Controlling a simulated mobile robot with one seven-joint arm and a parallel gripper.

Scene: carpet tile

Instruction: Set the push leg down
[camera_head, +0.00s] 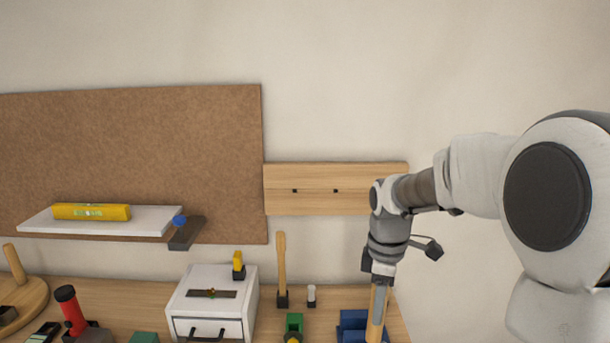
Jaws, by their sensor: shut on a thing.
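My gripper (379,277) points down at the right end of the workbench, shut on a long upright thing, which I take to be the push leg (376,318). The push leg has a pale wooden-coloured side and a grey face. It hangs slightly tilted from the fingers, and its lower end runs out of the bottom of the picture. It overlaps a blue holder (351,323) in this view. I cannot tell whether it touches the holder or the bench.
The workbench (332,277) holds a mallet-like tool (281,265), a small white cylinder (311,295), a green object (294,324), a white drawer box (212,299) and a red tool (70,310). A wall shelf (100,224) bears a yellow level (91,212). A wooden rail (325,203) is behind my arm.

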